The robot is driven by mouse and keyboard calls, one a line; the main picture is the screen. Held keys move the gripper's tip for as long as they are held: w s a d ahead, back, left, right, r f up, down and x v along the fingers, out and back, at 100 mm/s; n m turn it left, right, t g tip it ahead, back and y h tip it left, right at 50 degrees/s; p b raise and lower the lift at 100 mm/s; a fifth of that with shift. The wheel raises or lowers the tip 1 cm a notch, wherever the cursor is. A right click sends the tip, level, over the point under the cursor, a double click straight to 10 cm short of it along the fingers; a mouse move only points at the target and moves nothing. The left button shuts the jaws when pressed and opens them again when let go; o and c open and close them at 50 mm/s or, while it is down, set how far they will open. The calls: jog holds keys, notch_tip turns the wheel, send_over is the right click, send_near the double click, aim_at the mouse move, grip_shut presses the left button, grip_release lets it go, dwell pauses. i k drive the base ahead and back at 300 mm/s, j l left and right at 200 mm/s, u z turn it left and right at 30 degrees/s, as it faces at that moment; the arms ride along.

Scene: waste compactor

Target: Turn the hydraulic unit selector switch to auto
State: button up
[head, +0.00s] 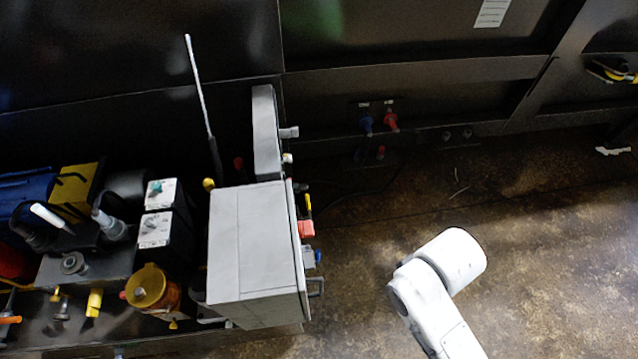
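The hydraulic unit (85,265) stands at the left, with a grey control box (250,245) at its right end. The box's front faces right and shows almost edge-on. Along that front stick out a yellow and black part (308,204), a red part (306,229) and a grey and blue part (312,257). I cannot tell which of these is the selector switch, or where it points. My white arm is at the lower right, apart from the box. My gripper is outside the picture.
A smaller grey box (266,130) stands behind the control box, near a tall thin rod (200,95). A dark wall with blue (366,124) and red (391,121) fittings is at the back. Brown floor (540,270) is clear right of the control box, around my arm.

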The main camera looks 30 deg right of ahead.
aim_at(296, 187)
jog(key=k+l+u, duration=0.1)
jog(key=l, duration=0.3)
jog(key=k+l+u, duration=0.1)
jog(key=l, duration=0.3)
jog(key=i+l+u, duration=0.1)
jog(key=i, duration=0.25)
jog(key=i+l+u, duration=0.1)
jog(key=i+l, duration=0.25)
